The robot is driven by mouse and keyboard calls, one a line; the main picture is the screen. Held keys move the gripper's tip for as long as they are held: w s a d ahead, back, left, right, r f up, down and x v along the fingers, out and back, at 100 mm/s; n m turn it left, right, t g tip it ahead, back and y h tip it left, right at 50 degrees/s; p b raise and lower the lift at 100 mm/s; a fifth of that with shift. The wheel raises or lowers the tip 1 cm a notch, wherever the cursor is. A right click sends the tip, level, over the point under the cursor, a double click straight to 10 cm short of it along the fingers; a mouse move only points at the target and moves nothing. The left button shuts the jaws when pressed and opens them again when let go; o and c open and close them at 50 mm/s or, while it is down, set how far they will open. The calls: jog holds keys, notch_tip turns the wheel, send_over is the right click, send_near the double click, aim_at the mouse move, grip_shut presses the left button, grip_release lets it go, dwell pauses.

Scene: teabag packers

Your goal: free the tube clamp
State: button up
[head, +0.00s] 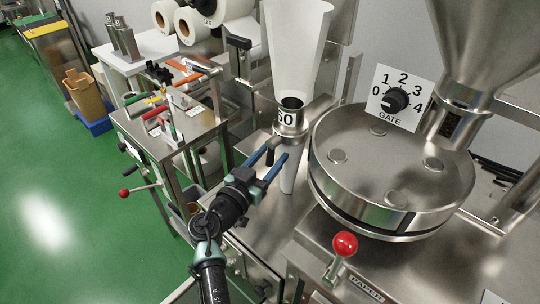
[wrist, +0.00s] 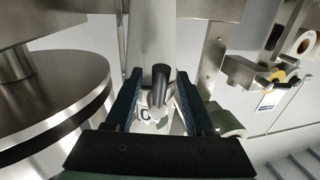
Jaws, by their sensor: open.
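The tube clamp (head: 290,118) is a metal collar with a dark-marked label around the pale vertical tube (head: 289,180). A short dark lever (head: 270,157) hangs below it on the left. My gripper (head: 276,154) has blue fingers that reach up to this lever from the lower left. In the wrist view the gripper (wrist: 158,82) is open, with one finger on each side of the dark lever (wrist: 160,88). Gaps show on both sides, so the fingers seem not to touch it. Part of the label shows behind the lever; the rest is hidden.
A white funnel (head: 296,45) rises above the clamp. A round steel drum (head: 385,165) stands close on the right, with a gate dial (head: 395,100) behind it. A red-knobbed lever (head: 345,245) is in front. A tool-covered cart (head: 170,125) stands left; green floor lies beyond.

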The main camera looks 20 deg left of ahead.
jog(key=shift+c, duration=0.3)
grip_shut()
jog(key=n, duration=0.1)
jog(key=d+n, duration=0.1)
jog(key=n, duration=0.2)
jog(key=shift+s+d+r+g, duration=0.2)
jog(key=shift+s+g, duration=0.1)
jog(key=shift+g, duration=0.1)
jog(key=shift+s+d+r+n+g+h+p, duration=0.1)
jog(key=shift+d+r+n+g+h+p, duration=0.25)
jog(key=shift+r+n+h+p, duration=1.6)
jog(key=shift+s+d+f+n+g+y+p, duration=0.15)
jog(key=shift+n+g+y+p, duration=0.45)
jog(key=shift+n, duration=3.05)
jog(key=shift+s+d+r+n+g+h+p, duration=0.1)
jog(key=shift+d+r+n+g+h+p, duration=0.45)
jog(key=shift+n+p, duration=1.6)
jog(key=shift+a+r+n+b, duration=0.2)
jog(key=shift+r+n+b, duration=0.2)
jog(key=shift+n+b, duration=0.3)
